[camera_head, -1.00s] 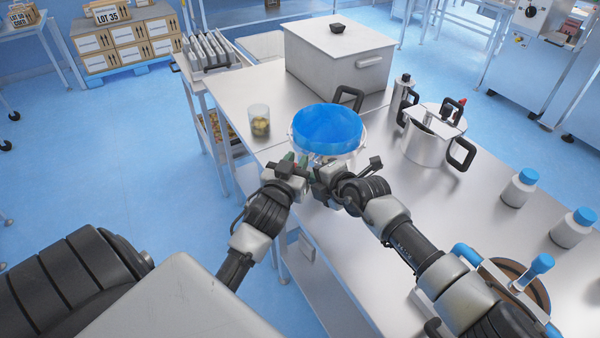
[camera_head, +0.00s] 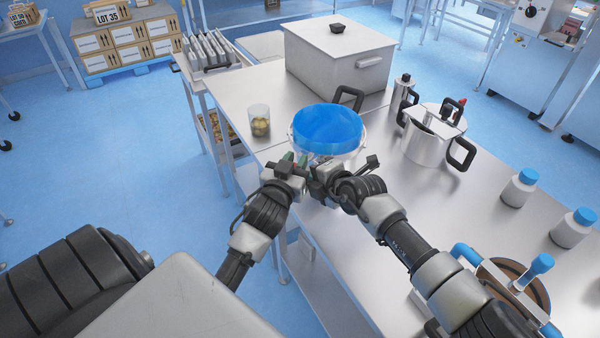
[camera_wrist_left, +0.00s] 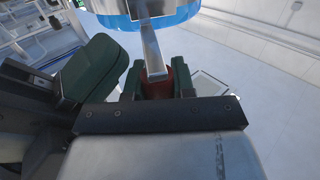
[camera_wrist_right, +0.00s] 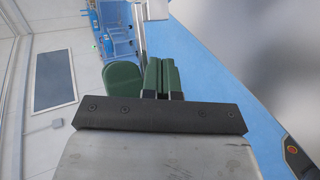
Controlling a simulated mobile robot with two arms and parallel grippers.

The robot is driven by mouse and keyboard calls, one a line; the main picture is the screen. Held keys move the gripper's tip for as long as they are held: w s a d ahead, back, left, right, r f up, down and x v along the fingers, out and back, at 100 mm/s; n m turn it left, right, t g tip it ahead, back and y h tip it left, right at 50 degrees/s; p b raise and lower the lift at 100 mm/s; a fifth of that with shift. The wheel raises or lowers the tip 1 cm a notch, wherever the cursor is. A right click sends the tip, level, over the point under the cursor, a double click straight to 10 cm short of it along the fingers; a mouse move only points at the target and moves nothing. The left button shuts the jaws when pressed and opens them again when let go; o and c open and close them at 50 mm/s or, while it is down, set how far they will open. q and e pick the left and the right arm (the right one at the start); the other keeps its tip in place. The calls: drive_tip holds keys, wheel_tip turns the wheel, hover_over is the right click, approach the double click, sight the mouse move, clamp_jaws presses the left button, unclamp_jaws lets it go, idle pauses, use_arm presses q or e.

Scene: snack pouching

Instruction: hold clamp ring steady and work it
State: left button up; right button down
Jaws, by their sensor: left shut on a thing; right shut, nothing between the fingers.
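The clamp ring (camera_head: 361,146) shows as a pale band around the blue-topped round container (camera_head: 327,126) at the table's near edge. In the left wrist view a metal lever (camera_wrist_left: 152,48) comes down from the ring, ending in a red grip (camera_wrist_left: 157,84). My left gripper (camera_head: 297,160) is shut on this red grip, and it shows in the left wrist view (camera_wrist_left: 157,78). My right gripper (camera_head: 318,168) is close beside it, below the container's front. In the right wrist view its green fingers (camera_wrist_right: 161,76) are together with nothing between them. The arms hide the container's lower front.
A clear beaker (camera_head: 259,120) stands left of the container. A steel pot (camera_head: 430,143) stands to the right and a large lidded steel box (camera_head: 338,57) behind. White bottles (camera_head: 519,188) and a round brown-topped device with blue handles (camera_head: 508,284) are at right.

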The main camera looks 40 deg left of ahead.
use_arm(q)
drive_tip(key=shift+d, duration=0.15)
use_arm(e)
drive_tip(key=shift+s+r, duration=0.1)
drive_tip(key=shift+s, duration=0.05)
drive_tip(key=shift+d, duration=0.3)
drive_tip(key=d, duration=0.2)
drive_tip(key=w+d, duration=0.1)
drive_tip(key=d, duration=0.2)
idle(0.4)
use_arm(q)
drive_tip(key=o, duration=0.9)
drive_tip(key=shift+o, duration=0.2)
